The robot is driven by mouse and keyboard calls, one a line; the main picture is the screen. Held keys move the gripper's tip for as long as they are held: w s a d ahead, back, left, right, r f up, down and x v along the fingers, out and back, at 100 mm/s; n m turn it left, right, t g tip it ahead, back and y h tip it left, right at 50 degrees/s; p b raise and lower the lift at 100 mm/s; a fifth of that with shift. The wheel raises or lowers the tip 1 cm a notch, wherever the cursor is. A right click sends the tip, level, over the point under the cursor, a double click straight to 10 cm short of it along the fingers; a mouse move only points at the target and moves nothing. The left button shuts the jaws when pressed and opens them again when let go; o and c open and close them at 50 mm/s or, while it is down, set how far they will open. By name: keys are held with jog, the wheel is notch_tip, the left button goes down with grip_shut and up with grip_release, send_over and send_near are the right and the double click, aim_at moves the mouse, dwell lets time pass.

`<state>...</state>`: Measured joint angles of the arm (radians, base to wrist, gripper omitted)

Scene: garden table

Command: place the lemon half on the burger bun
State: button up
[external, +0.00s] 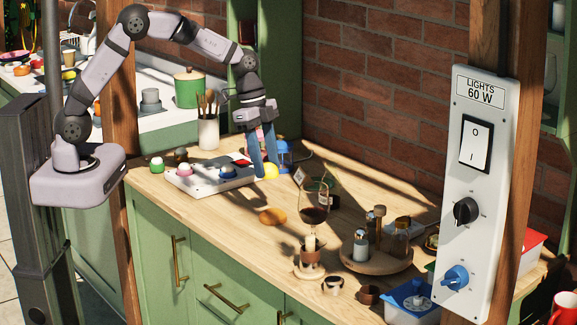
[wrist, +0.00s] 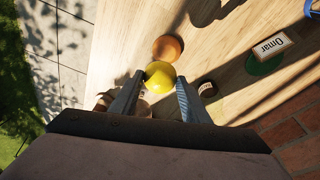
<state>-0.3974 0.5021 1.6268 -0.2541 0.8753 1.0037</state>
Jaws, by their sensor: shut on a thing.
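The lemon half (external: 270,171) is a small yellow piece at the tips of my gripper (external: 265,162) in the external view. In the wrist view the yellow lemon half (wrist: 160,76) sits between the two fingertips of my gripper (wrist: 158,84), which is shut on it. The burger bun (external: 272,216) is a flat orange-brown round lying on the wooden table, nearer the front edge than my gripper. In the wrist view the bun (wrist: 167,47) shows just beyond the lemon half, which partly overlaps its edge in the picture. The lemon half appears held above the table, apart from the bun.
A name card (wrist: 271,45) and a green disc (wrist: 264,66) are to the right. A white button panel (external: 207,180) lies left of my gripper. A round wooden tray (external: 376,262) holds bottles at the right.

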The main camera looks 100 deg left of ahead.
aim_at(275, 211)
jog(key=shift+w+a+r+n+t, duration=0.1)
jog(key=shift+w+a+n+t, duration=0.2)
jog(key=shift+w+n, duration=0.25)
jog(key=shift+s+f+p, duration=0.1)
jog(key=shift+f+p, duration=1.45)
jog(key=shift+f, duration=3.4)
jog(key=shift+f, duration=0.15)
jog(key=o, duration=1)
jog(key=shift+o, duration=0.2)
jog(key=shift+r, duration=0.25)
jog(key=b+v, duration=0.3)
jog(key=v, duration=0.8)
jog(key=shift+r, duration=0.45)
jog(key=shift+s, duration=0.1)
